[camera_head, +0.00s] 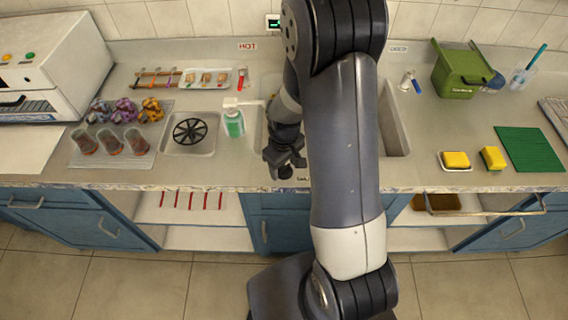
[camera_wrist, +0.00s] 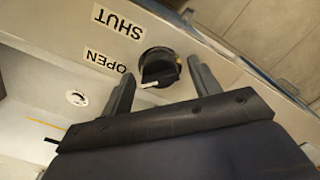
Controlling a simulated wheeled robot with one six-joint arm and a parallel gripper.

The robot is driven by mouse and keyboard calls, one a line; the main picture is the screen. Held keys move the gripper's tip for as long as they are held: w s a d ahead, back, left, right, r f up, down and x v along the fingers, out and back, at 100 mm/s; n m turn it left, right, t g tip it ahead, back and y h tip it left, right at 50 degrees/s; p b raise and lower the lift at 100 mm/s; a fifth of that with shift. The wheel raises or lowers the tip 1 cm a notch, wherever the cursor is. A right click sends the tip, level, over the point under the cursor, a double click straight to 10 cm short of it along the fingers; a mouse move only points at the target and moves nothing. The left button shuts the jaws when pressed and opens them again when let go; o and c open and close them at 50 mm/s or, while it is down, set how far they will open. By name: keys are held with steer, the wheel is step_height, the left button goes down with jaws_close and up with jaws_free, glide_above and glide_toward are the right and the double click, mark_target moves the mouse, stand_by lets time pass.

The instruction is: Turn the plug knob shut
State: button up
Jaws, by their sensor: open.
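The plug knob (camera_wrist: 159,68) is a round black knob with a pale pointer. In the wrist view it sits on the pale counter front beside two labels, SHUT (camera_wrist: 118,22) and OPEN (camera_wrist: 106,62). The pointer points to the lower left, roughly on the OPEN side. My gripper (camera_wrist: 160,78) is open, with one finger on each side of the knob; I cannot tell whether they touch it. In the head view my gripper (camera_head: 284,160) is at the counter's front edge, and the arm hides much of the sink.
The sink basin (camera_head: 396,125) lies partly behind my arm, and its drain (camera_wrist: 77,98) shows in the wrist view. A green bottle (camera_head: 233,123) stands left of the arm. Yellow sponges (camera_head: 456,160) lie on the right. An open shelf (camera_head: 200,213) is below the counter.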

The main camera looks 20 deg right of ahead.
steer(key=c, duration=1)
steer(key=shift+m, duration=0.4)
steer(key=m+b, duration=0.2)
steer(key=shift+f+m, duration=0.1)
steer(key=shift+m, duration=0.3)
steer(key=m+b, duration=0.2)
steer(key=m, duration=0.3)
steer(key=m+b, duration=0.1)
steer(key=m, duration=0.4)
steer(key=m+b, duration=0.1)
steer(key=m, duration=0.3)
steer(key=shift+m, duration=0.3)
